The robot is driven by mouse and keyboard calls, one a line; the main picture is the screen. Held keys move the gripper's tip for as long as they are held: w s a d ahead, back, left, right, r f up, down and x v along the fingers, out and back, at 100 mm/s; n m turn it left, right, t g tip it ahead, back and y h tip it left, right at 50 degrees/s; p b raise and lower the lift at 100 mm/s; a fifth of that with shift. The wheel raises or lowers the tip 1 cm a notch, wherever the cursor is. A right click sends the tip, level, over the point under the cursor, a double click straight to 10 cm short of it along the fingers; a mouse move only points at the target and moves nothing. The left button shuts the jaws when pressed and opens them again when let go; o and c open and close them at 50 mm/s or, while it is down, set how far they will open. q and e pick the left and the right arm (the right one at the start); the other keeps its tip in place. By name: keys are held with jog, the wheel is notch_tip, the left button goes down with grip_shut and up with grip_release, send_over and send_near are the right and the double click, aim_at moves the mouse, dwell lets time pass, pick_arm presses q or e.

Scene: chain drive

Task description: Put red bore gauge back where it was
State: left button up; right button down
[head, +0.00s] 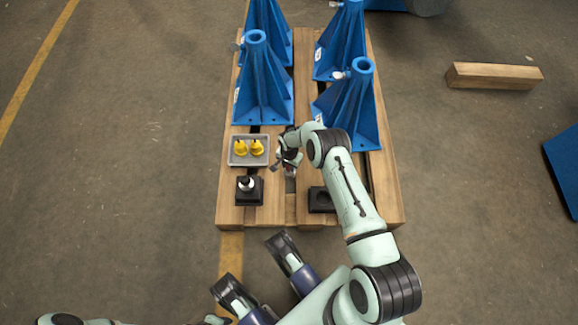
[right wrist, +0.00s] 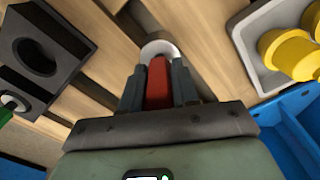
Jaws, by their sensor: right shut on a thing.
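My right gripper (right wrist: 158,85) is shut on the red bore gauge (right wrist: 156,82), whose red body sits between the fingers with a pale rounded end beyond them. In the head view the right gripper (head: 286,163) is over the pallet, just right of the grey tray, and mostly hides the gauge. An empty black holder (head: 321,199) with a recess stands near the pallet's front edge, right of the gripper; it also shows in the right wrist view (right wrist: 62,30). Another black holder (head: 249,197) at the front left bears a pale-topped piece (head: 246,184). My left gripper is not seen.
The grey tray (head: 233,163) holds two yellow pieces (head: 257,148). Several tall blue stands (head: 262,90) rise from the back of the wooden pallet (head: 228,212). A wooden beam (head: 494,76) lies on the floor at the right. The pallet between the two holders is clear.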

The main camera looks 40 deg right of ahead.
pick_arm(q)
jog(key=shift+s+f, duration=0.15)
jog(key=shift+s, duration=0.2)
pick_arm(e)
jog(key=shift+w+f, duration=0.1)
jog(key=shift+f, duration=0.25)
jog(key=shift+f, duration=0.1)
jog(key=c, duration=0.8)
grip_release()
jog(key=shift+c, duration=0.2)
jog(key=shift+r, duration=0.2)
notch_tip(320, 180, up, 12)
jog(key=p, duration=0.4)
jog(key=shift+f, duration=0.1)
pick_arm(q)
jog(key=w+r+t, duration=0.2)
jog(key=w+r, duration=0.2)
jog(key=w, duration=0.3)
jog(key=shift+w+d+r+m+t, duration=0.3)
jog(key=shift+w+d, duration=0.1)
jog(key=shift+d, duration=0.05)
